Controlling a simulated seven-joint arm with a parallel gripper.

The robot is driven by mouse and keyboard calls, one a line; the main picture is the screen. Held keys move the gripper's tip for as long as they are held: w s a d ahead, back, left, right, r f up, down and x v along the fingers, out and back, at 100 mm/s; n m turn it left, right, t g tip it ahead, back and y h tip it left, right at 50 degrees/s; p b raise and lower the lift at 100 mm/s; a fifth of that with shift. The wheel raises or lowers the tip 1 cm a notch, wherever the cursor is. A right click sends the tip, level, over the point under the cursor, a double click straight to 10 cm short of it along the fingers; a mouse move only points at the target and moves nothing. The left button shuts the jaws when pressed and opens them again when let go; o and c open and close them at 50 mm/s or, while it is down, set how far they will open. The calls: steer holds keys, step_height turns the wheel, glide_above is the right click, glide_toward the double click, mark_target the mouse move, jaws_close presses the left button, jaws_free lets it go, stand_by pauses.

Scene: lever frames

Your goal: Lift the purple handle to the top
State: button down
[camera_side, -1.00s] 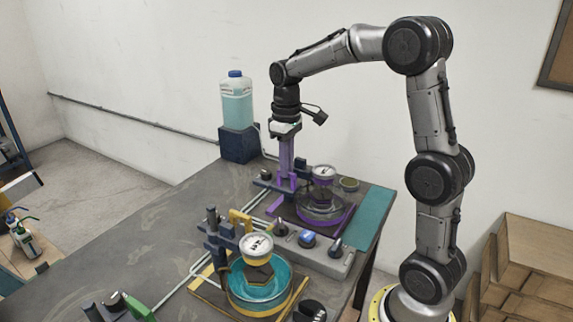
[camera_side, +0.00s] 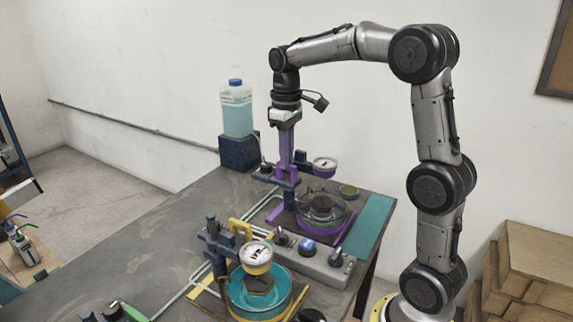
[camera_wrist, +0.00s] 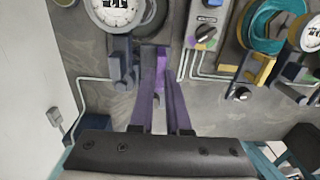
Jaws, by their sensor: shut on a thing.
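The purple handle (camera_wrist: 162,68) shows in the wrist view between the tips of my gripper (camera_wrist: 162,112), whose two fingers are closed on it. In the side view my gripper (camera_side: 285,168) points straight down at the rear lever frame. The fingers cover much of the handle there. A white round gauge (camera_side: 324,163) with a purple underside sits on the frame's raised part, to the right of my fingers. It hangs clear above a glass dish with a purple ring (camera_side: 320,214). A dark blue post (camera_side: 289,198) stands below my fingertips.
Nearer stands a second frame with a yellow handle (camera_side: 240,227), a gauge and a teal dish (camera_side: 258,298). A grey control box (camera_side: 322,262) with knobs lies between. A bottle (camera_side: 236,112) on a dark blue block is behind left.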

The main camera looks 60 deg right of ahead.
steer(key=shift+r, duration=0.35)
steer(key=c, duration=1.2)
jaws_free()
steer(key=o, duration=0.3)
steer(key=shift+f, duration=0.15)
step_height(320, 180, up, 14)
steer(key=shift+f, duration=0.1)
